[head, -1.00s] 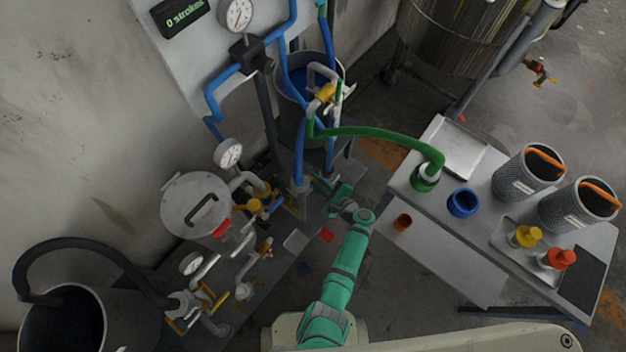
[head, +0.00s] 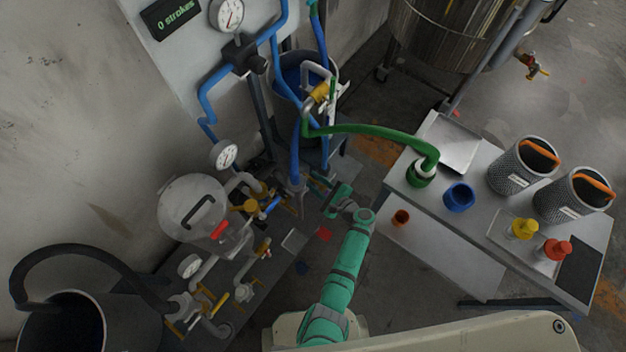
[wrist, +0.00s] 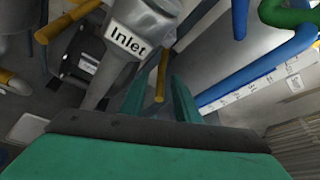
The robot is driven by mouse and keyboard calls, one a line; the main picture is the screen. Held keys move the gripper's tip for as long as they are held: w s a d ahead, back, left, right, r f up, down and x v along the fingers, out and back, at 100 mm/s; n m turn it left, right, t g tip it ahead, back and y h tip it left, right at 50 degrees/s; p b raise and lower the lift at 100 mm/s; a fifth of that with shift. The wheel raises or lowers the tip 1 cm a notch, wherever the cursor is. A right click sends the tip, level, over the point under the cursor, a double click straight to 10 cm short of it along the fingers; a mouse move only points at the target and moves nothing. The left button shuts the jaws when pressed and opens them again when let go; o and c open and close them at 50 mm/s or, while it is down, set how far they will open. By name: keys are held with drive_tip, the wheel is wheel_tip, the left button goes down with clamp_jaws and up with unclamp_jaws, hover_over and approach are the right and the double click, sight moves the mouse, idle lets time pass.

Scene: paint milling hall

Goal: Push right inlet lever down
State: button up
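In the wrist view, a grey valve body with a white "Inlet" label (wrist: 127,41) is just ahead of my gripper (wrist: 160,88). A yellow lever (wrist: 161,76) hangs down beside this valve. It appears between my two green fingertips, which stand apart with nothing gripped. I cannot tell whether either finger touches it. In the head view, my gripper (head: 319,179) is low at the foot of the blue pipes, right of the pipework. Yellow fittings (head: 251,205) show left of it; which one is the right inlet lever cannot be told there.
Blue pipes (wrist: 255,75) run close on the right in the wrist view. Another yellow bar (wrist: 68,20) is at upper left. In the head view, a green hose (head: 370,132) arches to a table (head: 470,222) with cups and canisters. A display reads "0 strokes" (head: 172,18).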

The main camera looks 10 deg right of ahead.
drive_tip(key=v, duration=0.9)
drive_tip(key=shift+s, duration=0.2)
drive_tip(key=shift+d+r, duration=0.1)
drive_tip(key=s+a+f+n+g+h, duration=0.15)
drive_tip(key=s+n+h, duration=0.25)
drive_tip(key=s, duration=0.5)
drive_tip(key=s+a+f+n+g+h, duration=0.1)
drive_tip(key=s+f+n+g+h, duration=0.3)
drive_tip(key=s, duration=0.6)
drive_tip(key=s+a+r+n+t, duration=0.2)
drive_tip(key=r+n, duration=0.3)
drive_tip(key=r, duration=0.7)
drive_tip(key=s+a+r+n+t, duration=0.3)
drive_tip(key=a+r+n+t, duration=0.1)
drive_tip(key=r, duration=0.8)
drive_tip(key=s+a+r+n+t, duration=0.3)
drive_tip(key=r+n, duration=0.2)
drive_tip(key=r, duration=0.6)
drive_tip(key=shift+a+r+n, duration=0.3)
drive_tip(key=shift+r+n, duration=0.1)
